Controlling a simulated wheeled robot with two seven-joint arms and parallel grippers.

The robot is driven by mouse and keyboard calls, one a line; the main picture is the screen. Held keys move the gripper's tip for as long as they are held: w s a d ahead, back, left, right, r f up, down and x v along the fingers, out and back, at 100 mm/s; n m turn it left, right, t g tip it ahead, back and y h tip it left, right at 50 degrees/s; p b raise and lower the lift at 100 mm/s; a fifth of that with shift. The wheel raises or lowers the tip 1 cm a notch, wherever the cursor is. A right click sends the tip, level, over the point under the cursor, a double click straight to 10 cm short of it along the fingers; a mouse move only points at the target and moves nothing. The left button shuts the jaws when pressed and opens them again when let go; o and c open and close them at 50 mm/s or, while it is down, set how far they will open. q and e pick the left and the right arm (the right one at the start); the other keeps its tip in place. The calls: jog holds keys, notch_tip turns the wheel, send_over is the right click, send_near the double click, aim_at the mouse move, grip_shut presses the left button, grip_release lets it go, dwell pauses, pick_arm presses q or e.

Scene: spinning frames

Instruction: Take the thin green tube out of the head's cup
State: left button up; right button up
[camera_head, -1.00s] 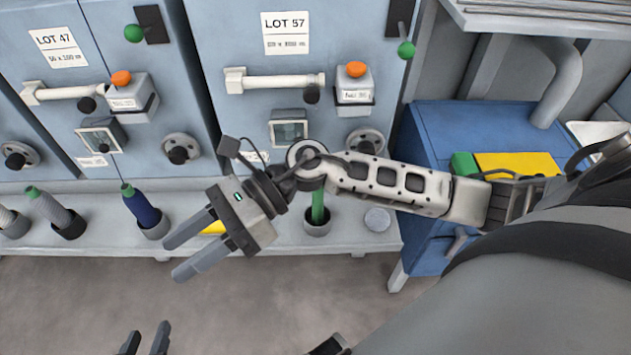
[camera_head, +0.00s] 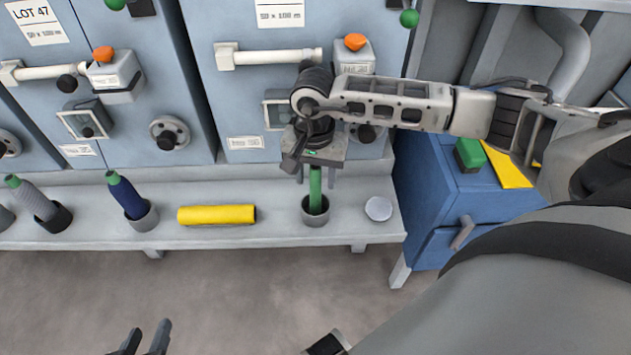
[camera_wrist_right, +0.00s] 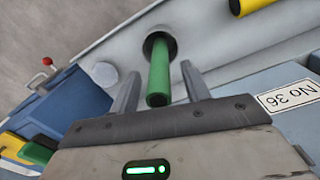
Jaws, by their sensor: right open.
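The thin green tube (camera_head: 315,188) stands upright in a dark grey cup (camera_head: 315,217) on the light ledge. My right gripper (camera_head: 316,172) is above the cup, pointing down, with the tube's top hidden behind it. In the right wrist view the green tube (camera_wrist_right: 159,75) reaches from the cup (camera_wrist_right: 160,42) towards the gap between the open fingers of my right gripper (camera_wrist_right: 160,88). Whether the fingers touch the tube cannot be told. My left gripper (camera_head: 146,340) shows only its fingertips at the bottom edge, apart and empty.
A yellow tube (camera_head: 216,215) lies on the ledge (camera_head: 275,235) left of the cup, and a round pale disc (camera_head: 378,209) lies right of it. A blue-wound tube (camera_head: 128,197) and a grey one (camera_head: 36,202) stand in other cups. A blue cabinet (camera_head: 425,205) stands at the right.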

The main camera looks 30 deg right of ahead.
jog(key=shift+f, duration=0.95)
grip_shut()
jog(key=shift+r, duration=0.15)
